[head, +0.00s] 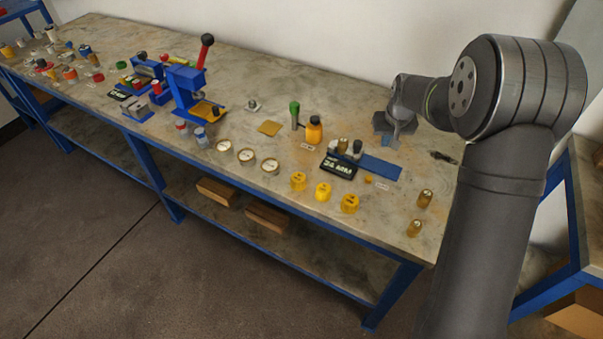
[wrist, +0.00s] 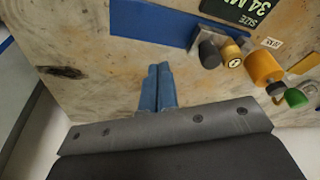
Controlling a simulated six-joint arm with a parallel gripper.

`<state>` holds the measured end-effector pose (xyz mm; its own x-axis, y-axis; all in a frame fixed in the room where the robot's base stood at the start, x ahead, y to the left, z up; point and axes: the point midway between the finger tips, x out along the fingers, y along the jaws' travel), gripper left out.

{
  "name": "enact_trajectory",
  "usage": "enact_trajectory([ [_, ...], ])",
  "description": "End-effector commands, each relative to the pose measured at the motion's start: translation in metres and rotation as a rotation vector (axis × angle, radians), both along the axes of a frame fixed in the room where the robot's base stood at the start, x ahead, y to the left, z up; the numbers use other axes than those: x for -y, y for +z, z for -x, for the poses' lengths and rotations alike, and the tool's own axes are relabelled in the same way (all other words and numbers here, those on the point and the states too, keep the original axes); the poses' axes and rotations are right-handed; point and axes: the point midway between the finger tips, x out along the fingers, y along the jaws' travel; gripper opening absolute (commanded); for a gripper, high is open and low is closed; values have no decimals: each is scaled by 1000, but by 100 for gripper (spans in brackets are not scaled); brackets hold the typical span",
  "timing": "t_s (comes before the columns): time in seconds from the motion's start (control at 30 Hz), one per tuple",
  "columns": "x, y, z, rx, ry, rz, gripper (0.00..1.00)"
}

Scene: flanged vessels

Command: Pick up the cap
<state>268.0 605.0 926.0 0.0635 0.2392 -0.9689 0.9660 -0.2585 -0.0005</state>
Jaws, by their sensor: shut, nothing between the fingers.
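My gripper (head: 389,137) is above the back right of the bench in the head view. In the wrist view its two blue fingers (wrist: 159,70) are pressed together with nothing between them. No single piece is clearly marked as the cap. Several yellow cap-like pieces (head: 323,192) stand along the bench's front edge. At the blue strip (head: 382,167) stand small pieces, among them a dark-topped one (head: 357,147). In the wrist view a dark cylinder (wrist: 209,54) and a brass-coloured piece (wrist: 231,52) stand beside the strip (wrist: 150,20), apart from my fingers.
A black size sign (head: 338,167) lies by the strip. Round gauges (head: 246,156), brass fittings (head: 415,228) and a blue press (head: 187,88) occupy the bench.

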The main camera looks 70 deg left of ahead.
Motion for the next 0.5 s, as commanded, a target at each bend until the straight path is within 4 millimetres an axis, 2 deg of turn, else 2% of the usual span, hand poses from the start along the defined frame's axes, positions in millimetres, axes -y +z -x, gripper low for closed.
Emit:
enact_trajectory([
  [0.43,0,0,0,0,0,0,0],
  [0.47,0,0,0,0,0,0,2],
  [0.5,0,0,0,0,0,0,10],
])
